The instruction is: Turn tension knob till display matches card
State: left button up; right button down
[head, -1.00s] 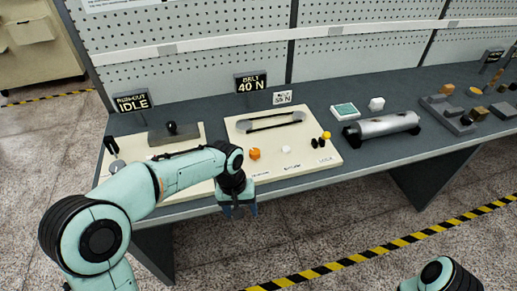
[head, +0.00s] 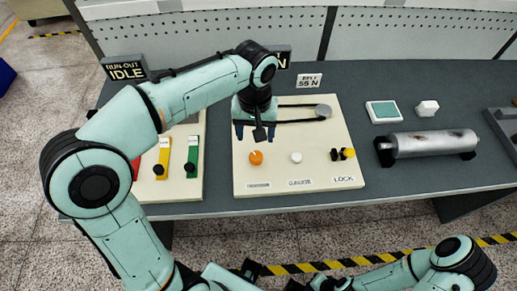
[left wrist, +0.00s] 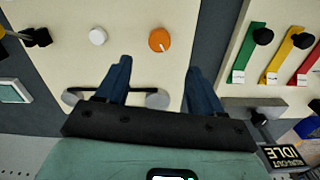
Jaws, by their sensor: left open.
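The orange tension knob (head: 256,157) sits on a cream panel (head: 300,172); in the left wrist view the knob (left wrist: 159,39) shows a white mark. My left gripper (head: 256,132) is open and empty above the panel, just behind the knob in the head view. In the left wrist view its blue fingers (left wrist: 158,68) are spread, with the knob beyond their tips and apart from them. The card (head: 309,80) reads 55 N. The belt display (head: 284,60) is mostly hidden by my left arm; only an N shows. My right gripper is not seen.
A white knob (head: 296,157) and black and yellow lock parts (head: 347,154) sit right of the orange knob. A belt loop with a grey pulley (head: 323,111) lies behind. Coloured sliders (head: 191,156) stand left. A metal roller (head: 430,143) lies on the right.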

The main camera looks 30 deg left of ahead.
aim_at(256, 156)
pick_arm(q)
notch_tip(256, 156, down, 11)
jog(key=shift+f+b, duration=0.15)
jog(key=shift+b, duration=0.55)
jog(key=c, duration=1.1)
